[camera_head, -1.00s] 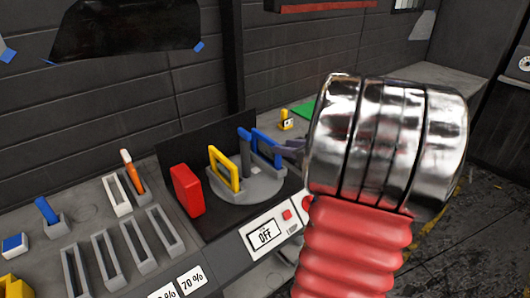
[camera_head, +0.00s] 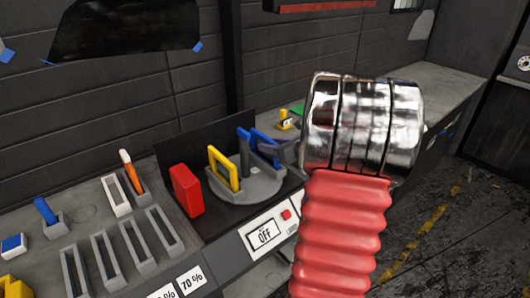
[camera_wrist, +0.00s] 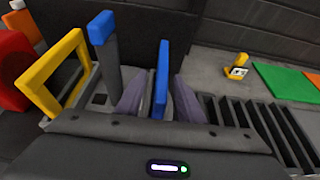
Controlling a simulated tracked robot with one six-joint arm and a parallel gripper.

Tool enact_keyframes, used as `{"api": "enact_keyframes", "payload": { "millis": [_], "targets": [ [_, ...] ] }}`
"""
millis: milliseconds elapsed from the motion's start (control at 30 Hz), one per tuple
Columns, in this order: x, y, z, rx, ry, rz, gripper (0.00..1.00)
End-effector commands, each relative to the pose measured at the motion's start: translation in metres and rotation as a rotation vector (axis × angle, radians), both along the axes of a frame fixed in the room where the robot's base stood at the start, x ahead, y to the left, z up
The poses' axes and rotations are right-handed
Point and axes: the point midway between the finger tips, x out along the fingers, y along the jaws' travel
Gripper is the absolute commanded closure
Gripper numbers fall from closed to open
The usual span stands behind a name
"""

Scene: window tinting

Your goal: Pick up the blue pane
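The blue pane (camera_head: 264,146) stands upright at the right side of a grey round stand (camera_head: 250,189) on the bench. In the wrist view the blue pane (camera_wrist: 161,82) is seen nearly edge-on, between the two grey-purple fingers of my gripper (camera_wrist: 160,95). The fingers are apart, one on each side of it, with a small gap showing. The pane's lower part is hidden in the wrist view.
A yellow frame (camera_head: 222,170) and a blue-topped grey post (camera_head: 245,143) stand on the same stand, left of the pane. A red block (camera_head: 186,190) is further left. A small yellow item (camera_head: 285,120) and green sheet (camera_wrist: 288,82) lie behind. Slotted racks (camera_wrist: 268,130) are at right.

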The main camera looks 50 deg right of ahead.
Motion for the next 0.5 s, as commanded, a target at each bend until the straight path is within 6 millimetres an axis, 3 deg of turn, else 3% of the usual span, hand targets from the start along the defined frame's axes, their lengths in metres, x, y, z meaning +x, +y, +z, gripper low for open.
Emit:
{"api": "enact_keyframes", "payload": {
  "millis": [300,500],
  "targets": [
    [0.034,-0.005,-0.016,0.000,0.001,0.001,0.66],
    [0.038,-0.006,-0.018,0.000,0.001,0.000,0.66]
  ]
}}
